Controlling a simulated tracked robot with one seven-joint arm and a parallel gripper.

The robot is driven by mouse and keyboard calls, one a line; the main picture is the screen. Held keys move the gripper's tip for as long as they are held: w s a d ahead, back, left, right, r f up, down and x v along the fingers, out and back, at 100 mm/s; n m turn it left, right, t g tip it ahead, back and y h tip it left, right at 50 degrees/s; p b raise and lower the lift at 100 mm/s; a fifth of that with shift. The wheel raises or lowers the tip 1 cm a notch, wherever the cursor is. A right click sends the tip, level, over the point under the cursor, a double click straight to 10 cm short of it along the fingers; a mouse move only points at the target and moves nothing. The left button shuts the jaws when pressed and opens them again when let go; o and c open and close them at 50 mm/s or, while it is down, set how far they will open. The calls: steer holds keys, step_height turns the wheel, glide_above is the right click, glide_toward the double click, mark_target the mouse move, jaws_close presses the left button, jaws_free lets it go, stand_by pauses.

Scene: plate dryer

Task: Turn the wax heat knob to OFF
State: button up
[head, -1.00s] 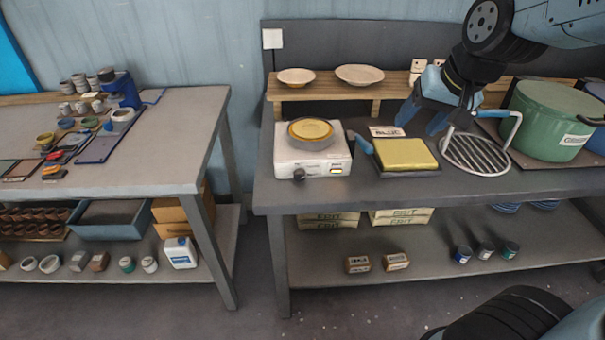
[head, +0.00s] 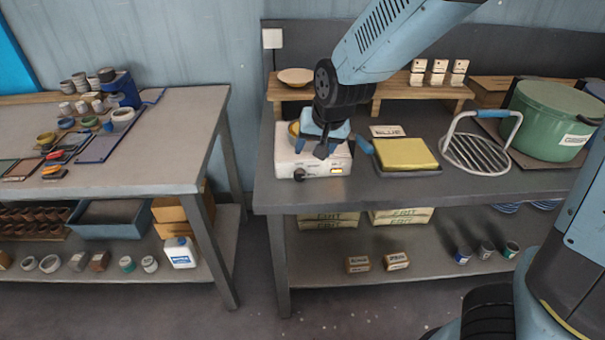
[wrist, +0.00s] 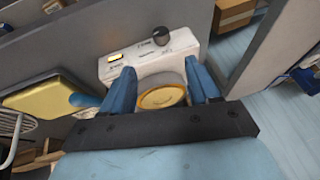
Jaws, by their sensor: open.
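The wax heater is a white box (head: 285,165) at the left end of the right bench. Its dark knob (head: 299,174) is on the front face, left of a small yellow label. In the wrist view the knob (wrist: 161,36) stands out from the heater's edge, beyond the fingertips. The knob's exact setting is too small to read. A round yellow-topped wax pan (wrist: 162,97) sits on the heater. My gripper (head: 322,150) is above the heater, pointing down and open. In the wrist view its two blue fingers (wrist: 163,85) are on either side of the pan, with nothing gripped.
A yellow slab on a dark tray (head: 407,154) lies right of the heater, with a blue-handled tool beside it. A wire rack (head: 480,153) and green pot (head: 550,120) stand farther right. A shelf (head: 400,92) runs behind. Open space lies in front of the bench.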

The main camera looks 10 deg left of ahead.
mark_target(298, 174)
steer(key=shift+x, duration=6.95)
steer(key=shift+c, duration=0.2)
steer(key=c, duration=0.9)
steer(key=shift+d, duration=0.1)
steer(key=shift+c, duration=0.3)
steer(key=shift+s+a+n+t+h, duration=0.1)
steer(key=shift+a+n+t+h, duration=0.1)
steer(key=shift+h, duration=0.65)
steer(key=shift+s+a+n+t+h, duration=0.1)
steer(key=shift+a+n+t+h, duration=0.1)
steer(key=shift+h, duration=0.65)
steer(key=shift+a+n+t+h, duration=0.15)
steer(key=shift+t+h, duration=0.1)
steer(key=shift+h, duration=0.55)
steer(key=shift+a+n+t+h, duration=0.15)
steer(key=shift+t+h, duration=0.1)
steer(key=shift+h, duration=0.55)
